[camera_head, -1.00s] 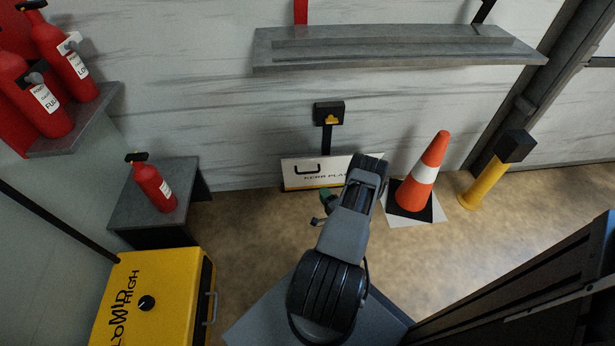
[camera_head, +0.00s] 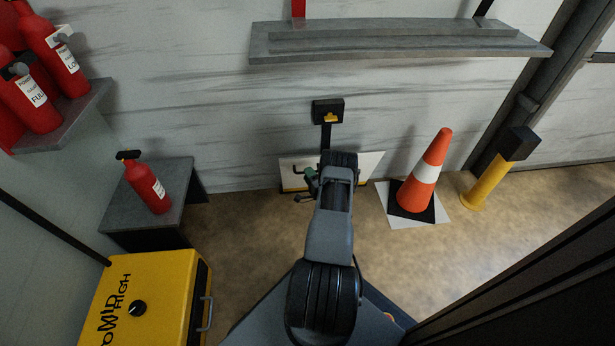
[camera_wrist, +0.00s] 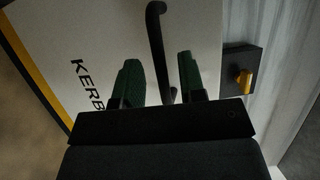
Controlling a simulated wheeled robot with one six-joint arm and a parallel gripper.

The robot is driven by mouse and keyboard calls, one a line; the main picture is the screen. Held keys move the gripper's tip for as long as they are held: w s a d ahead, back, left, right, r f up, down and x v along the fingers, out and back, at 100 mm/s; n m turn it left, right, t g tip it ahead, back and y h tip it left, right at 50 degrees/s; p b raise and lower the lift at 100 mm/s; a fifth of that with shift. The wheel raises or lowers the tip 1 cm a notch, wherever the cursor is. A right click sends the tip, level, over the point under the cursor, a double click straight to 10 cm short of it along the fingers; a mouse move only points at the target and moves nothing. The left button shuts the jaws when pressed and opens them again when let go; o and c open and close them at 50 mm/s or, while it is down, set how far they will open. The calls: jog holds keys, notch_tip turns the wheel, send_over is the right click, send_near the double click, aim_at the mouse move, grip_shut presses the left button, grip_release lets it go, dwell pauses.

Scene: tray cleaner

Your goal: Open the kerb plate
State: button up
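The kerb plate (camera_head: 366,162) is a white panel with a yellow-and-black lower edge, standing at the foot of the wall. My arm covers its middle. In the wrist view the plate (camera_wrist: 100,35) fills the left and centre, with "KERB" lettering and a black bar handle (camera_wrist: 157,40). My gripper (camera_wrist: 160,80) has its two green fingers apart, with the handle bar running between them. Whether a finger touches the bar I cannot tell. In the head view my gripper (camera_head: 309,177) is at the left part of the plate, over the handle.
A black box with a yellow knob (camera_head: 328,110) stands on a post above the plate; its knob (camera_wrist: 243,78) also shows in the wrist view. An orange cone (camera_head: 425,175) and a yellow bollard (camera_head: 485,185) stand right. A yellow cabinet (camera_head: 165,290) and extinguisher stand (camera_head: 178,172) are left.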

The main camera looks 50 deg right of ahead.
jog(key=shift+w+d, duration=0.1)
jog(key=shift+w, duration=0.35)
jog(key=shift+c, duration=0.5)
grip_shut()
